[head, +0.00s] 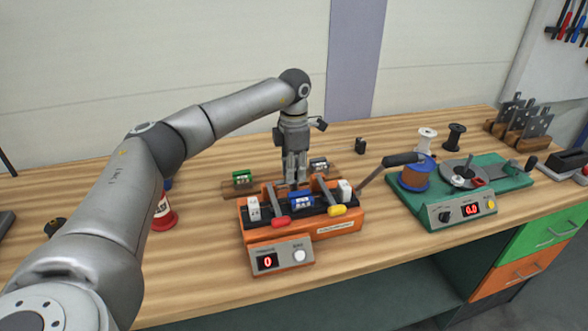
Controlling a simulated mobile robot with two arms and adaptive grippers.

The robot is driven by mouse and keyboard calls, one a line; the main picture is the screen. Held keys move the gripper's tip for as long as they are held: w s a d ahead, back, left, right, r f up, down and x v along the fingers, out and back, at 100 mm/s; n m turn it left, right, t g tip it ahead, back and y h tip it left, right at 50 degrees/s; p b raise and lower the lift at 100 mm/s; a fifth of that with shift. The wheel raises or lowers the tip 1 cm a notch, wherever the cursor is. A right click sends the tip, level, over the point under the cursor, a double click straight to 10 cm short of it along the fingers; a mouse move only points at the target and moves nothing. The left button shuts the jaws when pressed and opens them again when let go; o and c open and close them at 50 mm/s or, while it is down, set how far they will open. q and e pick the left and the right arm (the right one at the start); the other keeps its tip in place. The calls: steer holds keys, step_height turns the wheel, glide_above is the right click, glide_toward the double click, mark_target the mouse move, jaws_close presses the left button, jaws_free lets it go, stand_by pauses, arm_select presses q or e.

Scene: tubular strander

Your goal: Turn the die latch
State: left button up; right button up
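An orange machine (333,228) stands on the wooden bench in the head view. A blue block (301,201) sits in its middle, between a lever with a red grip (280,221) and a lever with a yellow grip (337,210). I cannot tell which part is the die latch. My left gripper (294,184) points straight down over the back of the machine, just behind the blue block. Its fingers look close together, but whether they are open, shut or touching something is too small to tell. My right gripper is out of view.
A green block (242,178) and a grey block (318,164) stand behind the machine. A black-gripped crank (405,159) sticks out to the right. A green winder (452,215) with a copper spool (414,178) stands further right. A red bottle (164,215) stands left, beside my arm.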

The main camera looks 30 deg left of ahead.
arm_select(q)
jaws_close()
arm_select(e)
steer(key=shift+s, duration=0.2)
